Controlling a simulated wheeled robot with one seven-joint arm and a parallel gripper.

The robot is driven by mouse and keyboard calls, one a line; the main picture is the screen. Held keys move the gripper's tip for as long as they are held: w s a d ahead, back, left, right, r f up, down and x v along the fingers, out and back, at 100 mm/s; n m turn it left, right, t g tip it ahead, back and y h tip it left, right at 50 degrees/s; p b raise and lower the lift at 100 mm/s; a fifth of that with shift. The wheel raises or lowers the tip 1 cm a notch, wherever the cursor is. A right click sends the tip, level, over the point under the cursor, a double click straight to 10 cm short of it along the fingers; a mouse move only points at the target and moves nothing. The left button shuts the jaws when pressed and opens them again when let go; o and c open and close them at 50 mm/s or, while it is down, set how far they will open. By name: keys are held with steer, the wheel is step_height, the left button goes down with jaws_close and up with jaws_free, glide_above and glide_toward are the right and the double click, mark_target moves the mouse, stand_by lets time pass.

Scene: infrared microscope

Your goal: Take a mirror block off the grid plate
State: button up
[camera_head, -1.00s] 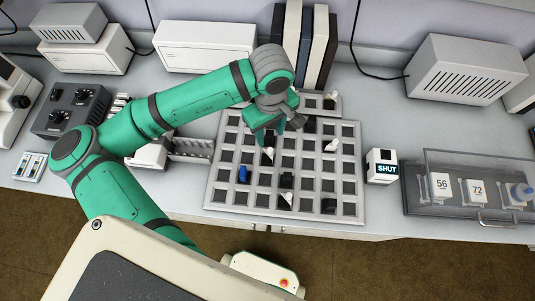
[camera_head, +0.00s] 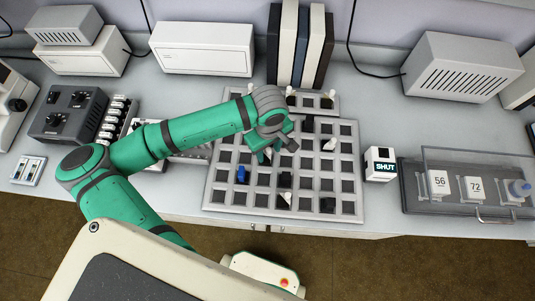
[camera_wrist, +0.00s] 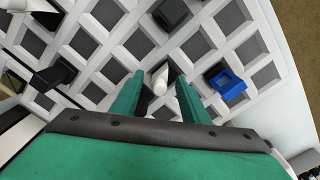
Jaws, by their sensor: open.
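The pale grid plate (camera_head: 215,195) with square dark pockets lies on the bench and carries several small pieces. My gripper (camera_head: 268,152) is low over its upper left middle, fingers pointing down. In the wrist view my gripper (camera_wrist: 160,82) is open, with a small white rounded piece with a dark face (camera_wrist: 160,84) between the fingers and a gap on each side. A blue block (camera_head: 242,173) sits in a pocket nearby and shows right of the fingers in the wrist view (camera_wrist: 228,84). Black blocks (camera_head: 286,180) (camera_wrist: 172,12) stand in other pockets. I cannot tell which piece is a mirror block.
A white box marked SHUT (camera_head: 380,164) stands right of the plate. Farther right is a clear-lidded tray (camera_head: 420,205) with tiles marked 56 and 72. A smaller rack (camera_head: 310,103) with white-topped pieces sits behind the plate.

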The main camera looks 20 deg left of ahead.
jaws_close()
steer(key=shift+r, duration=0.15)
